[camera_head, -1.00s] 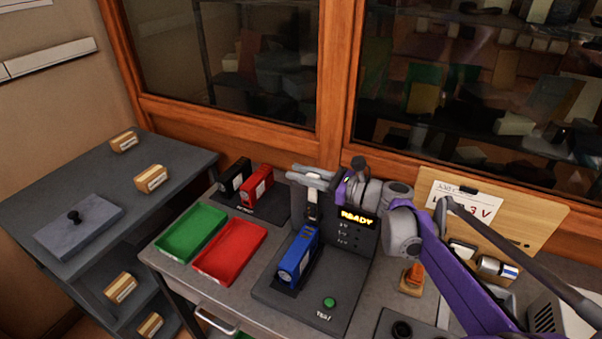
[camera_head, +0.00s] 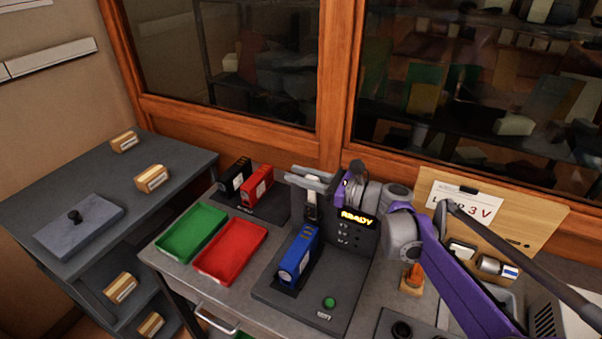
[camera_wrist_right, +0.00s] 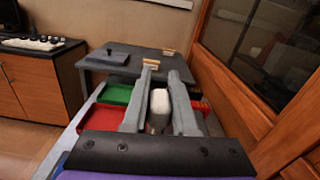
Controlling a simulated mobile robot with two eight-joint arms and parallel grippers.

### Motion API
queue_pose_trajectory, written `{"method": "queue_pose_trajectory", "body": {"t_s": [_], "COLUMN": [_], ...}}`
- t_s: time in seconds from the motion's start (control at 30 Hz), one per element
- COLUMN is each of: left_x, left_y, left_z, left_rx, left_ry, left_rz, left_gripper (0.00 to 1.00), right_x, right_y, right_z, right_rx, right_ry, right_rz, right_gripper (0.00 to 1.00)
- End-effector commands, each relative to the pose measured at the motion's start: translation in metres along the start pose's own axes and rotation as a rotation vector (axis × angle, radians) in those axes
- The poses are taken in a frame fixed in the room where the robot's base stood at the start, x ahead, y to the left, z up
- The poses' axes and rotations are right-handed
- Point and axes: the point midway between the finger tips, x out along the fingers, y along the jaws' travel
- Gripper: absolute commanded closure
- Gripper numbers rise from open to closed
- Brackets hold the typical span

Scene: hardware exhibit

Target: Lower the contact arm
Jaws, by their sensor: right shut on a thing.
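The tester (camera_head: 352,242) stands on the bench with a lit READY display and a green button on its base. A blue battery-like block (camera_head: 299,252) lies in its cradle. The contact arm (camera_head: 313,205), a dark upright piece with a pale part, stands above the block's far end, apart from it. My right gripper (camera_head: 311,182) reaches in from the right at the contact arm's top. In the right wrist view its fingers (camera_wrist_right: 158,100) are shut on a pale rounded piece (camera_wrist_right: 158,112), apparently the arm's handle. My left gripper is not in view.
A green tray (camera_head: 161,247) and a red tray (camera_head: 199,266) lie left of the tester. Black (camera_head: 235,176) and red (camera_head: 258,186) blocks stand behind them. A clipboard (camera_head: 540,220) leans at the right. The wooden window frame (camera_head: 340,90) is close behind.

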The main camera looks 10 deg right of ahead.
Motion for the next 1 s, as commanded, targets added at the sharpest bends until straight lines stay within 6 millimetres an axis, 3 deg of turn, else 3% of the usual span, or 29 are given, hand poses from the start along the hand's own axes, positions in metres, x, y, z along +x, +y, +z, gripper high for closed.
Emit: {"method": "queue_pose_trajectory", "body": {"t_s": [0.47,1.0], "left_x": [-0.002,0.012], "left_y": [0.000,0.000], "left_z": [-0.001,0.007], "left_rx": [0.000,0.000], "left_ry": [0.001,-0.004], "left_rz": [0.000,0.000], "left_gripper": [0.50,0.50], "right_x": [0.000,0.000], "right_y": [0.052,0.109], "right_z": [-0.010,-0.054], "right_rx": [-0.372,-0.884], "right_ry": [0.000,0.001], "right_rz": [0.001,0.001], "right_gripper": [1.00,1.00]}}
